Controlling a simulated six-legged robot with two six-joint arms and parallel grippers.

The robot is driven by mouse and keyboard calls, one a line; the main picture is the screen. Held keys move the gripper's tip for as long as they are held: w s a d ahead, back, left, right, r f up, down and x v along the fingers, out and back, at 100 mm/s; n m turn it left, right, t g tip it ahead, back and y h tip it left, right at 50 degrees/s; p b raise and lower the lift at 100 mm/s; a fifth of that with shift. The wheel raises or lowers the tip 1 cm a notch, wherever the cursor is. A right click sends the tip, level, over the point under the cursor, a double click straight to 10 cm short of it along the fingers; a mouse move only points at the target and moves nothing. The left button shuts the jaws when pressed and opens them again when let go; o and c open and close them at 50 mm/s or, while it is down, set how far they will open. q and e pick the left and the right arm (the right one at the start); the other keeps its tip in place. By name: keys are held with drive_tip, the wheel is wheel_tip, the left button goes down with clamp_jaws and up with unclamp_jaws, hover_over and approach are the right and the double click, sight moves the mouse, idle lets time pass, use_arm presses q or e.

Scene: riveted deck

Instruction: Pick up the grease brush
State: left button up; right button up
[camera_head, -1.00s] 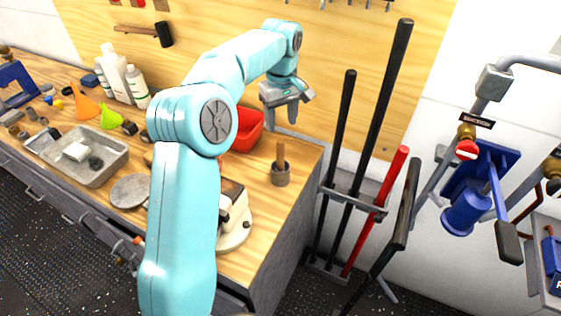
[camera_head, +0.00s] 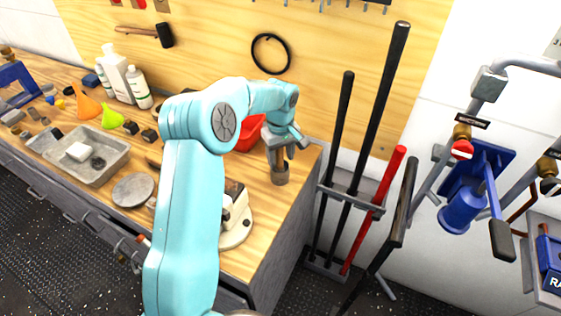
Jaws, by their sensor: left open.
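The grease brush (camera_head: 281,158) stands upright in a small round grey-brown pot (camera_head: 280,175) near the right end of the wooden workbench. Only part of its wooden handle shows. My left gripper (camera_head: 285,146) points down at the top of the handle, with its fingers around or just in front of it; I cannot tell which. The gripper is open. My right gripper is not in view.
A red bin (camera_head: 248,134) stands behind my left arm, close to the gripper. A white-based bench device (camera_head: 236,222) sits nearer the front. Long-handled tools in a rack (camera_head: 350,197) stand just beyond the bench's right end.

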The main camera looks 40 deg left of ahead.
use_arm(q)
drive_tip(key=shift+s+r, duration=0.1)
drive_tip(key=shift+s, duration=0.1)
drive_tip(key=c, duration=0.4)
clamp_jaws()
wheel_tip(320, 180, up, 20)
drive_tip(key=shift+p, duration=0.3)
